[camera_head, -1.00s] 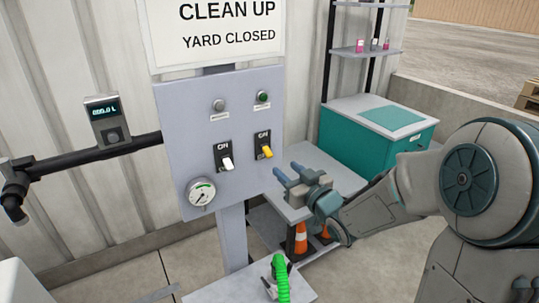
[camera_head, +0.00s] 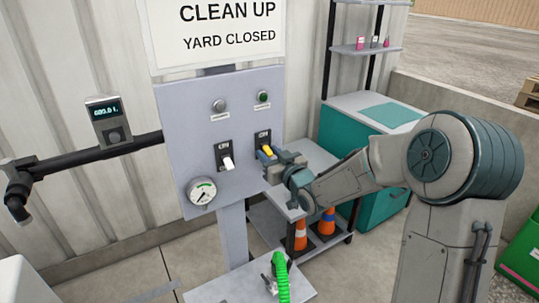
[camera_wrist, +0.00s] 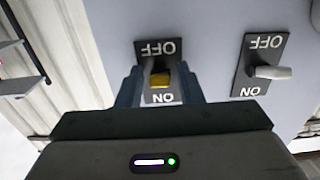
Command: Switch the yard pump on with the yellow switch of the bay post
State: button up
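The yellow switch (camera_head: 266,151) sits on a black plate at the right of the grey panel of the bay post (camera_head: 185,120). Its lever juts out below the ON label in the head view. My gripper (camera_head: 274,160) is at this switch, coming from the right. In the wrist view, where the labels appear upside down, the yellow lever (camera_wrist: 160,81) lies between my two fingers, with gaps on both sides. My gripper (camera_wrist: 160,88) is open around it. Contact is not visible. The fingers partly hide the switch's lower part in the head view.
A white switch (camera_head: 227,162) is left of the yellow one, with a gauge (camera_head: 202,192) below. A grey lamp (camera_head: 219,105) and a dark green lamp (camera_head: 263,97) sit above. A shelf cart with orange cones (camera_head: 300,236) and a teal cabinet (camera_head: 378,120) stand right of the post.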

aim_at(267, 149)
grip_shut()
jog(key=shift+r, duration=0.15)
jog(key=r+g+h+p, duration=0.1)
jog(key=g+p, duration=0.1)
jog(key=p, duration=0.2)
jog(key=shift+s+r, duration=0.1)
jog(key=r+g+h+p, duration=0.1)
jog(key=g+h+p, duration=0.1)
jog(key=p, duration=0.4)
jog(key=shift+g+p, duration=0.3)
jog(key=shift+p, duration=0.1)
jog(key=g+h+p, duration=0.1)
jog(key=p, duration=0.2)
jog(key=shift+r+g, duration=0.15)
jog(key=shift+g, duration=0.25)
jog(key=shift+g+h+p, duration=0.5)
jog(key=shift+g+h, duration=0.3)
jog(key=shift+g, duration=0.3)
jog(key=shift+r, duration=0.1)
